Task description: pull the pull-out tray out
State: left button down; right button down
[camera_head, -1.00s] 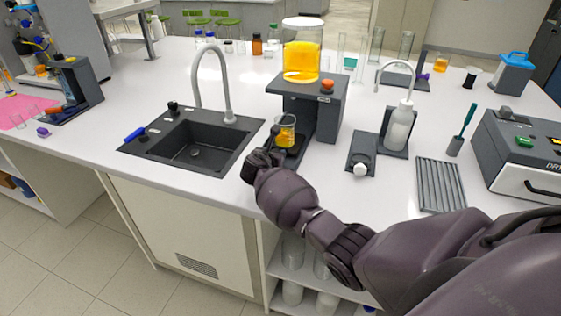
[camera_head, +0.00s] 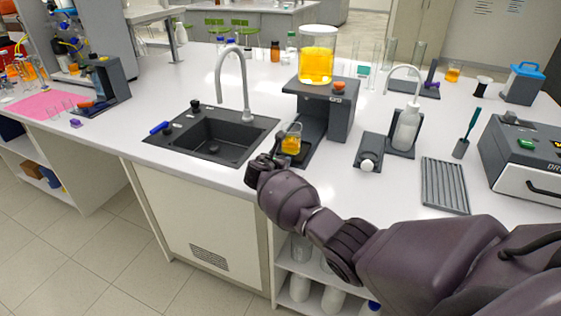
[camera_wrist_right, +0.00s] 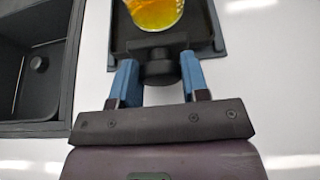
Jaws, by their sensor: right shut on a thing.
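The pull-out tray (camera_wrist_right: 125,42) is a dark tray at the foot of the dispenser stand (camera_head: 345,115). A small beaker of orange liquid (camera_head: 291,140) stands upright on it; its lower part also shows in the wrist view (camera_wrist_right: 154,12). The tray's black knob (camera_wrist_right: 160,72) faces me. My right gripper (camera_wrist_right: 160,66) has its blue fingers on both sides of the knob and is shut on it. In the head view my right gripper (camera_head: 268,162) is at the tray's front, near the counter edge, and its wrist hides part of the tray. My left gripper is not in view.
The sink (camera_head: 215,137) with its tall faucet is left of the tray. A large container of orange liquid (camera_head: 317,55) sits on the stand. A wash bottle (camera_head: 405,127) and a ribbed grey tray (camera_head: 445,185) are to the right.

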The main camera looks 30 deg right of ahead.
dwell(0.4)
jog(key=c, duration=0.6)
grip_release()
jog(key=shift+c, duration=0.2)
jog(key=shift+s, duration=0.1)
jog(key=p+v, duration=0.2)
jog(key=v, duration=0.8)
jog(key=shift+s+a+r, duration=0.2)
jog(key=shift+a+r, duration=0.05)
